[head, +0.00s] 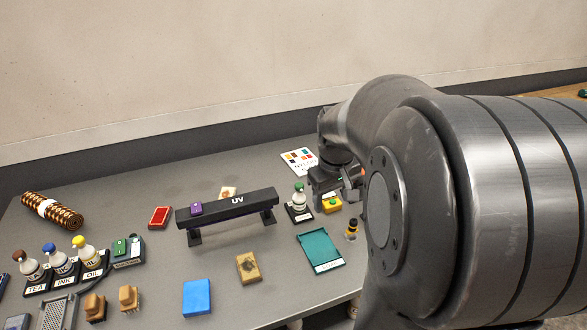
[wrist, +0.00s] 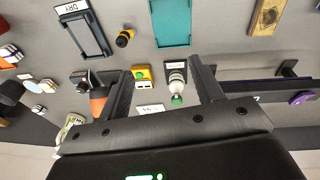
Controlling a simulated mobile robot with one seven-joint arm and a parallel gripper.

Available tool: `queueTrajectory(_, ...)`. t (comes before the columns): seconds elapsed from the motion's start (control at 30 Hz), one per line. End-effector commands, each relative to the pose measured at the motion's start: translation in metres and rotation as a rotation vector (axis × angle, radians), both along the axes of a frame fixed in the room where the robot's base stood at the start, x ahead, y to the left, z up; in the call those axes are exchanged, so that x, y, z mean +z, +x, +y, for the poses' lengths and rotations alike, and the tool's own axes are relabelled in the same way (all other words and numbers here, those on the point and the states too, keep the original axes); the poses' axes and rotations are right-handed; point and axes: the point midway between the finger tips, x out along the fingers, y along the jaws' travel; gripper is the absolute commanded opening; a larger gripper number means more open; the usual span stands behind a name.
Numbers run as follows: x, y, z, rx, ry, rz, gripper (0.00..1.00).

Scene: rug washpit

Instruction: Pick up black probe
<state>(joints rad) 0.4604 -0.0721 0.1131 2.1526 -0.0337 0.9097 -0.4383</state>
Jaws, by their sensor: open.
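No object is clearly recognisable as the black probe. One small black piece with a yellow-orange band (head: 352,228) stands at the right of the table; it shows in the wrist view (wrist: 125,38) as a black and orange round piece. A meter-like box (head: 128,250) with a dark cable sits at the left; what the cable ends in is unclear. My gripper (head: 345,192) is open and empty over the table's right part. In the wrist view my gripper (wrist: 160,66) has its fingers apart, with a green-capped bottle (wrist: 176,78) and a yellow block (wrist: 143,76) beyond them.
A black UV bar (head: 230,204) on two feet spans the middle. A teal tray (head: 320,252) lies right, a blue block (head: 197,297) in front. Labelled bottles (head: 60,260), a rolled rug (head: 52,209) and brushes (head: 129,298) fill the left.

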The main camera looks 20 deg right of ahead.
Motion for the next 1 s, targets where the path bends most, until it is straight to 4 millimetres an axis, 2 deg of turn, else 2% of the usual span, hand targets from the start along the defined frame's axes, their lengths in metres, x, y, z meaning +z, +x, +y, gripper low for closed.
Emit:
queueTrajectory(0.03, -0.012, 0.007, -0.016, 0.000, 0.011, 0.027, 0.60)
queueTrajectory(0.2, -0.046, 0.022, -0.059, 0.024, 0.045, 0.091, 0.60)
queueTrajectory(0.4, -0.072, 0.029, -0.089, 0.043, 0.075, 0.127, 0.60)
queueTrajectory(0.57, -0.087, 0.030, -0.096, 0.049, 0.084, 0.136, 0.60)
queueTrajectory(0.8, -0.123, 0.030, -0.095, 0.049, 0.083, 0.135, 0.60)
queueTrajectory(1.0, -0.138, 0.029, -0.095, 0.049, 0.082, 0.134, 0.60)
